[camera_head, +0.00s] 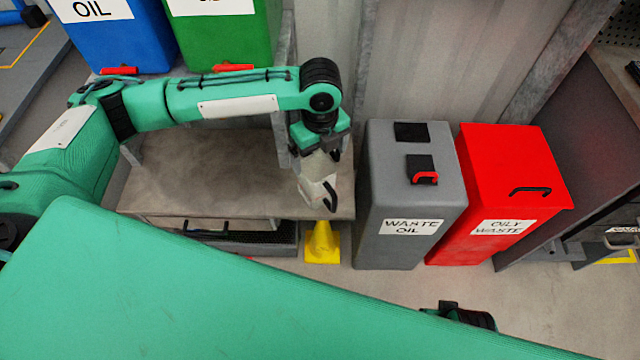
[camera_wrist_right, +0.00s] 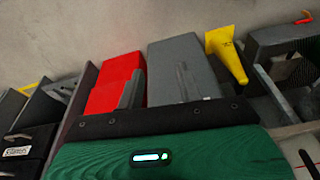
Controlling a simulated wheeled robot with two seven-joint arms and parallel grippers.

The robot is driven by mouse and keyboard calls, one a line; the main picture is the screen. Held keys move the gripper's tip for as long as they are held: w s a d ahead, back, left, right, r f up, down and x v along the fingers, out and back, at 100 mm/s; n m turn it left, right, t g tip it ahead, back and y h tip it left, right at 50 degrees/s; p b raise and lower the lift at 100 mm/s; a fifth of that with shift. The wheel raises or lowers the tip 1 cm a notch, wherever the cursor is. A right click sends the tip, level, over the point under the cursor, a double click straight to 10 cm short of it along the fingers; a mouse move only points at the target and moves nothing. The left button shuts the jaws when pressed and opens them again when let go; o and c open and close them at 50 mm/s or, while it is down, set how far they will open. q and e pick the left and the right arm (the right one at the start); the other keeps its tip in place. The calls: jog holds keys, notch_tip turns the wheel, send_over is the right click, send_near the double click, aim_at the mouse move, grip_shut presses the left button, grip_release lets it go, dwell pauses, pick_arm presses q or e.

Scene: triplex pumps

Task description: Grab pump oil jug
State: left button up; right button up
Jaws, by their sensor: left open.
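The pump oil jug (camera_head: 315,192) is a small pale container with a dark handle, at the right end of the grey bench in the head view. My left gripper (camera_head: 321,158) comes down over it from above and is open. Its fingers are close around the top of the jug. The gripper partly hides the jug, and I cannot tell whether the fingers touch it.
The bench (camera_head: 200,170) is otherwise bare on top. Right of it stand a grey waste oil bin (camera_head: 408,190) and a red oily waste bin (camera_head: 505,170). A yellow cone (camera_head: 322,245) stands at its front. Blue (camera_head: 125,40) and green (camera_head: 228,38) oil containers are behind my left arm.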

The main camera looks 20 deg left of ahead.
aim_at(322, 190)
pick_arm(q)
notch_tip(322, 190, down, 8)
jog(key=b, duration=0.1)
jog(key=shift+a, duration=0.1)
jog(key=c, duration=1.4)
pick_arm(e)
notch_tip(322, 190, up, 3)
jog(key=shift+f, duration=0.2)
